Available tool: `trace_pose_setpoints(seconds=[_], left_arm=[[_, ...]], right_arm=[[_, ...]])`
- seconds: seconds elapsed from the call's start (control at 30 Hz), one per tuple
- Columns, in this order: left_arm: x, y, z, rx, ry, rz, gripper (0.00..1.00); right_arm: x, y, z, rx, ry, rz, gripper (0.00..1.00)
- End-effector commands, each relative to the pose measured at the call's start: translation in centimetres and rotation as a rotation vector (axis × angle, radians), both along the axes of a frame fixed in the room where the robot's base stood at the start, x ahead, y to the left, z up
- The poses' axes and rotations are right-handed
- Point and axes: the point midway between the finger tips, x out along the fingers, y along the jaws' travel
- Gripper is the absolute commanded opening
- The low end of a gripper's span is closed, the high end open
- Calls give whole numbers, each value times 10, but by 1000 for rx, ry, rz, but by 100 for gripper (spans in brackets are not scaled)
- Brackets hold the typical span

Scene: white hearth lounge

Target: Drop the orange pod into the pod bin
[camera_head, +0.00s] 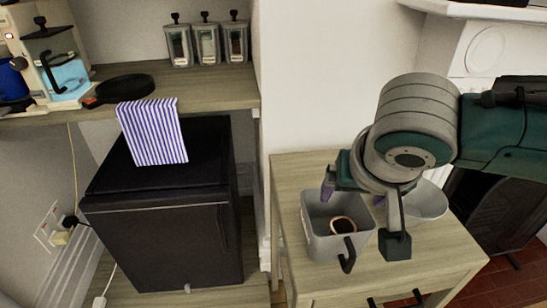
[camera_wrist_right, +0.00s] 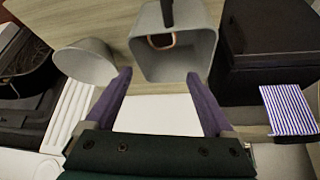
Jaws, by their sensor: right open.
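The pod bin (camera_head: 318,246) is a grey, square, open-topped container with a black handle, standing on a small wooden table. The orange pod (camera_head: 343,227), a small cup with an orange rim and dark inside, lies in the bin; its rim also shows in the right wrist view (camera_wrist_right: 161,41). My right gripper (camera_head: 353,196) is above the bin's back edge, with purple fingers apart. In the right wrist view the gripper (camera_wrist_right: 158,74) is open with nothing between its fingers, and the bin lies beyond the fingertips. My left gripper is not in view.
A grey bowl (camera_head: 427,203) stands right of the bin, partly behind my right arm. A black mini fridge (camera_head: 165,235) with a striped cloth (camera_head: 153,132) is left of the table (camera_head: 295,166). Several canisters (camera_head: 206,45), a black pan (camera_head: 126,89) and a coffee machine (camera_head: 50,60) sit on the shelf.

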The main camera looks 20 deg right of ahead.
Motion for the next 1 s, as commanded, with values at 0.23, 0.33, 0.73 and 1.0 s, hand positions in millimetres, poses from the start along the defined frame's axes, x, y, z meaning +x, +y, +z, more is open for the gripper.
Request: trace_pose_setpoints(seconds=[0.23,0.33,0.73,1.0], left_arm=[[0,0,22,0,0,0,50],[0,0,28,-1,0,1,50],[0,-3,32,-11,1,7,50],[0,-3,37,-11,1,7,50]], right_arm=[[-21,11,47,1,-2,1,88],[-29,16,62,1,-2,1,88],[-40,21,80,-2,0,-2,88],[-43,26,83,6,7,16,88]])
